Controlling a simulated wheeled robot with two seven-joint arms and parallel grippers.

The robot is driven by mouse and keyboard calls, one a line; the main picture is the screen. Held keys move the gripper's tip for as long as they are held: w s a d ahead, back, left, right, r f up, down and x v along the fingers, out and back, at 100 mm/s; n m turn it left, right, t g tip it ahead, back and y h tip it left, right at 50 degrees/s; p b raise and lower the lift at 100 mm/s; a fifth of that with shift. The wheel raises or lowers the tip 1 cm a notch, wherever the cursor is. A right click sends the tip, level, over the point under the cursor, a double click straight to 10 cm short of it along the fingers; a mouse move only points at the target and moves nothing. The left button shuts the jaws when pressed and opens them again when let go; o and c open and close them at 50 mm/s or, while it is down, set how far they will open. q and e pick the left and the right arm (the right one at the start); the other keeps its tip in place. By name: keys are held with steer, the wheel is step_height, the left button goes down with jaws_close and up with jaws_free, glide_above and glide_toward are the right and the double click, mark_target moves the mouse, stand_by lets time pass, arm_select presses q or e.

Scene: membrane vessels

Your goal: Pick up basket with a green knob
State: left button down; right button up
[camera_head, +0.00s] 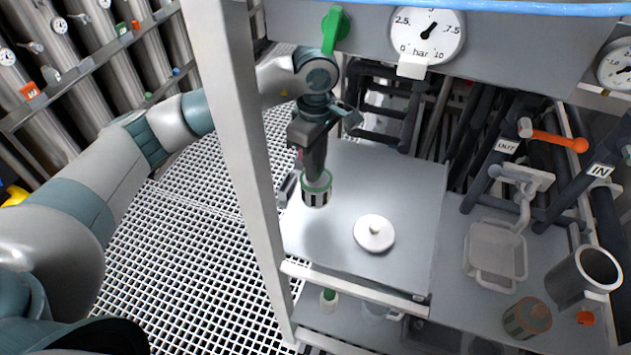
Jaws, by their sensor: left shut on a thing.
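My left gripper (314,172) reaches down from above over the grey tabletop (400,185). It is shut on a small basket (317,197) with a green rim and dark and light vertical stripes on its side. The basket is upright near the left edge of the tabletop. I cannot tell whether its bottom touches the surface. The gripper hides the basket's top middle, so a green knob cannot be made out there. My right gripper is not in view.
A round white lid with a knob (374,234) lies right of the basket. A white post (235,130) stands left. Farther right are a whitish tray (496,252), a grey cup (570,284) and a brownish round jar (526,318). A green-topped bottle (328,300) is on the lower shelf.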

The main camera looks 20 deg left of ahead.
arm_select(q)
steer(key=shift+r, duration=1.15)
